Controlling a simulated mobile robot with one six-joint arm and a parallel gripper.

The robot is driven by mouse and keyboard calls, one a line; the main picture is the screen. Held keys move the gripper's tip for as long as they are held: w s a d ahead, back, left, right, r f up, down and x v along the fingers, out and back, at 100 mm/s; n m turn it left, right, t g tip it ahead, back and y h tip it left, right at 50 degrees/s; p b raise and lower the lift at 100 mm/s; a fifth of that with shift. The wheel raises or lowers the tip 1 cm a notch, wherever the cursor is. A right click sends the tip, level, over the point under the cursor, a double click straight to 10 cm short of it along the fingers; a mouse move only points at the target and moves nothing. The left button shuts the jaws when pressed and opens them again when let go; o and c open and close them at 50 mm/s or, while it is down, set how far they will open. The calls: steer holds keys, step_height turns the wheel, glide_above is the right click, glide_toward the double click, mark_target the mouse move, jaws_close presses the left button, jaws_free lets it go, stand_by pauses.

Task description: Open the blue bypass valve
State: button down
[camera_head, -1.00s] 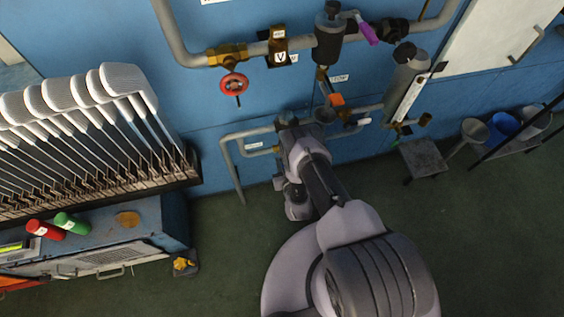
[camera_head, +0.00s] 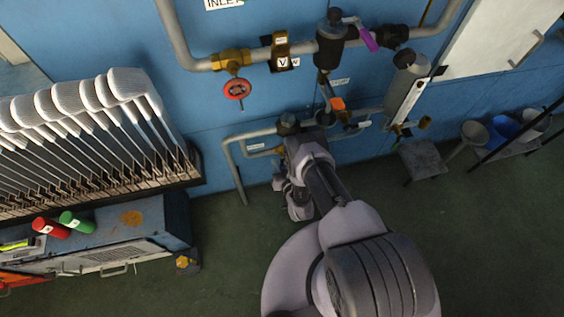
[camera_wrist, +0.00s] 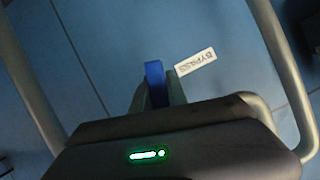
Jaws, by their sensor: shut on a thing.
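The blue bypass valve's handle (camera_wrist: 154,76) stands upright in the wrist view, beside a white label reading BYPASS (camera_wrist: 195,62). My gripper (camera_wrist: 157,92) is shut on the blue handle, with a finger on each side of it. The valve body below the handle is hidden behind my gripper's housing. In the head view my arm reaches to the low pipework on the wall, and it hides the handle and my fingertips there.
A grey pipe loop (camera_head: 232,150) runs close to the left of my arm. Above are a red handwheel (camera_head: 237,89), a purple lever (camera_head: 369,40) and an orange handle (camera_head: 337,104). A rack of white sock boards (camera_head: 75,100) stands left.

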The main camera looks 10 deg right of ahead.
steer(key=shift+w+a+r+m+t+y+p, duration=0.1)
steer(key=shift+a+r+m+t+y+p, duration=0.1)
steer(key=shift+a+r+m+y, duration=0.7)
steer(key=shift+w+a+r+m+t+y+p, duration=0.15)
steer(key=shift+a+r+m+y, duration=0.3)
steer(key=shift+m, duration=0.8)
steer(key=shift+s+a+r+m+t+y+p, duration=0.1)
steer(key=shift+a+r+m+t+y+p, duration=0.15)
steer(key=shift+a+r+m+y, duration=0.55)
steer(key=shift+a+f+m, duration=0.1)
steer(key=shift+f+m, duration=0.15)
steer(key=shift+m, duration=0.1)
steer(key=c, duration=1.3)
jaws_free()
steer(key=shift+f, duration=0.1)
